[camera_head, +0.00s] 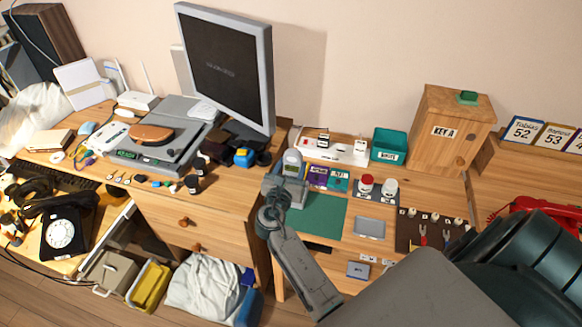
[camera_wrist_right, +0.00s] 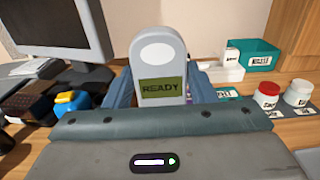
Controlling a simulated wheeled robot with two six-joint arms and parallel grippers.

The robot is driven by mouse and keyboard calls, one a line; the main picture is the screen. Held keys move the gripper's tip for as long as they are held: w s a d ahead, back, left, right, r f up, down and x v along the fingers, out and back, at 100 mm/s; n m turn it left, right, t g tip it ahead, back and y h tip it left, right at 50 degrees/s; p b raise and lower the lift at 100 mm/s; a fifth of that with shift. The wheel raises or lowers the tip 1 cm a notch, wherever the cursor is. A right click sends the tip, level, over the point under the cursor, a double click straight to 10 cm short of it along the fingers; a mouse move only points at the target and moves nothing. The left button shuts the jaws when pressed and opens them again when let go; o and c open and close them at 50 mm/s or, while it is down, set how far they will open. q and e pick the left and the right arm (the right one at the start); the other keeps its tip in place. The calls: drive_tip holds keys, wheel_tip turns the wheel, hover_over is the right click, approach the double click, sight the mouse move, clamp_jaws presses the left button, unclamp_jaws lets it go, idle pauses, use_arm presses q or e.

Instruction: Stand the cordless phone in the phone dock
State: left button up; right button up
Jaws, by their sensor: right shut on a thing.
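The cordless phone (camera_head: 292,161) is a light grey handset with a rounded top. It stands upright in my right gripper (camera_head: 287,184), above the back edge of the green mat. In the right wrist view the phone (camera_wrist_right: 160,58) shows a pale oval and a green screen reading READY. The fingers of my right gripper (camera_wrist_right: 161,91) are on both sides of it, shut on it. The phone's lower end is hidden behind the gripper body. I cannot pick out the phone dock with certainty. My left gripper is not in view.
A white rack (camera_head: 345,158) and a teal bin (camera_head: 389,146) stand behind the green mat (camera_head: 328,217). A monitor (camera_head: 228,69) rises at the left. Bare mat lies right of the gripper.

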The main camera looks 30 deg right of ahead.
sight(292, 174)
drive_tip(key=shift+f+b, duration=1)
drive_tip(key=shift+f, duration=0.65)
idle(0.4)
drive_tip(key=o, duration=1.2)
drive_tip(key=shift+c, duration=0.2)
